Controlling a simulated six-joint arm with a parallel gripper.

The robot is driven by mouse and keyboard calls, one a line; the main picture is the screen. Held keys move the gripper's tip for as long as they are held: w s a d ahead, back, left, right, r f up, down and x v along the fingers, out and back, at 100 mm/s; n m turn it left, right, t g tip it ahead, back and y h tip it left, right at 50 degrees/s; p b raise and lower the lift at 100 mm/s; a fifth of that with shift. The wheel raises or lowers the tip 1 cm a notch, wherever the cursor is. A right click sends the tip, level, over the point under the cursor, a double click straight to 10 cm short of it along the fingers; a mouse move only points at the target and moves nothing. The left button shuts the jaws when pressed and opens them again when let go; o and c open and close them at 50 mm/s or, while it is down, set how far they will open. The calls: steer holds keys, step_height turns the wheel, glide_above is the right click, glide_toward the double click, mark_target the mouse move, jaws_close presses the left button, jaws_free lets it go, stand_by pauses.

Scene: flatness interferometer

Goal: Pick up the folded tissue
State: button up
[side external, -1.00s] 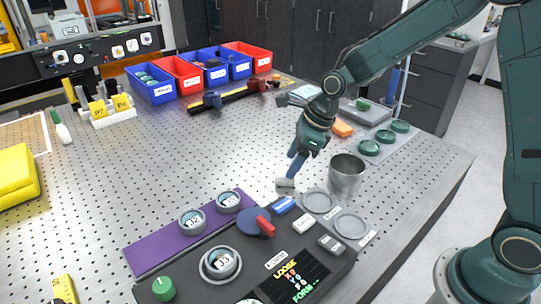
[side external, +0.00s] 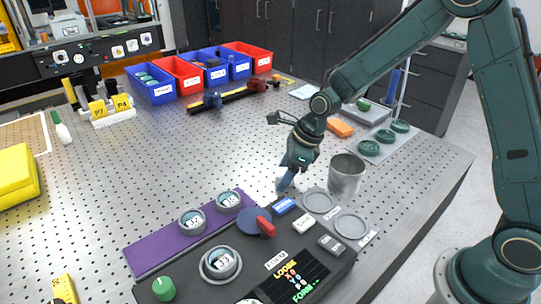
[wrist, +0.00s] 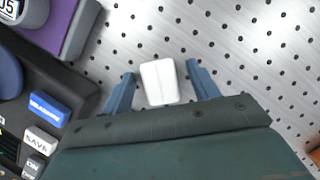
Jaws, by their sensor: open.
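The folded tissue (wrist: 159,82) is a small white block with a crease down its middle. In the wrist view it lies on the perforated metal table between the two blue fingers of my gripper (wrist: 161,72). The gripper is open, with a narrow gap showing between the tissue and each finger. In the side external view my gripper (side external: 287,181) is low over the table, just behind the control panel, and largely hides the tissue there.
The black control panel (side external: 208,284) with buttons and a purple strip (side external: 171,243) is close in front and to the left. A metal cup (side external: 346,176) stands close to the right of my gripper, behind grey round recesses (side external: 319,202).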

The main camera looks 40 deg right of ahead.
steer(key=shift+c, duration=0.2)
steer(key=c, duration=1.1)
steer(key=shift+r, duration=0.1)
step_height(320, 180, up, 10)
steer(key=shift+f, duration=0.1)
